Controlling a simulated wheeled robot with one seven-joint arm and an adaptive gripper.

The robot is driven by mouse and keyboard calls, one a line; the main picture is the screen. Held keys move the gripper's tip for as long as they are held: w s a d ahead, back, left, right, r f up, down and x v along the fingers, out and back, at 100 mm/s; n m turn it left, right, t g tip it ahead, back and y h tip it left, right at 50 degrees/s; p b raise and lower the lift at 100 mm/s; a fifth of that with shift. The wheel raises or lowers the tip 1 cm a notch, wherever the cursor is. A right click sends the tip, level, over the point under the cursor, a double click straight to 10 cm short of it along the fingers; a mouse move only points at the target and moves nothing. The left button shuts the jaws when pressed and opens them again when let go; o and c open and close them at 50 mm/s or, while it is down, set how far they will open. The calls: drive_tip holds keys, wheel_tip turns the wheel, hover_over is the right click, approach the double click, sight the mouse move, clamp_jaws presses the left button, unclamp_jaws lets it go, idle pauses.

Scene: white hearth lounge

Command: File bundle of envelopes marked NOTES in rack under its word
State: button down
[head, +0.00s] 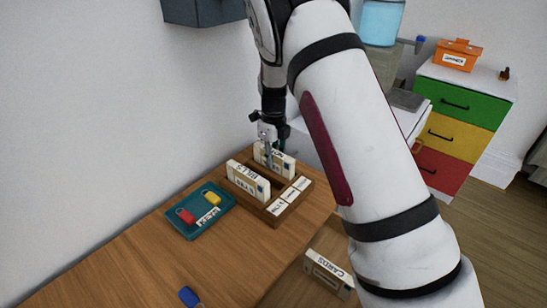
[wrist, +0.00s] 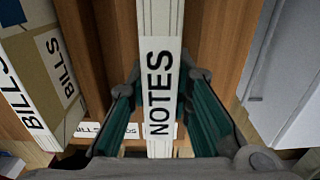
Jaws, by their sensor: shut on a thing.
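The NOTES bundle (wrist: 160,50), a cream stack with its word on the edge, stands between my gripper's teal-padded fingers (wrist: 161,100) in the wrist view. In the head view my gripper (head: 268,146) holds this bundle (head: 279,162) upright at the far end of the brown wooden rack (head: 262,208). Whether its lower edge rests on the slot floor is hidden. The BILLS bundle (head: 246,182) stands in the rack nearer the wall-side tray. White label cards (head: 290,196) run along the rack's front; their words are too small or partly covered to read surely.
A teal tray (head: 186,233) with red and yellow tags lies left of the rack. A CARDS bundle (head: 326,274) lies at the lower middle, and a blue item (head: 188,296) near the bottom edge. A coloured drawer cabinet (head: 462,115) stands at right. The wooden tabletop (head: 150,265) has free room in front.

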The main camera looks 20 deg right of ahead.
drive_tip(key=shift+f, duration=0.15)
drive_tip(key=c, duration=1.4)
unclamp_jaws()
drive_tip(key=shift+c, duration=0.2)
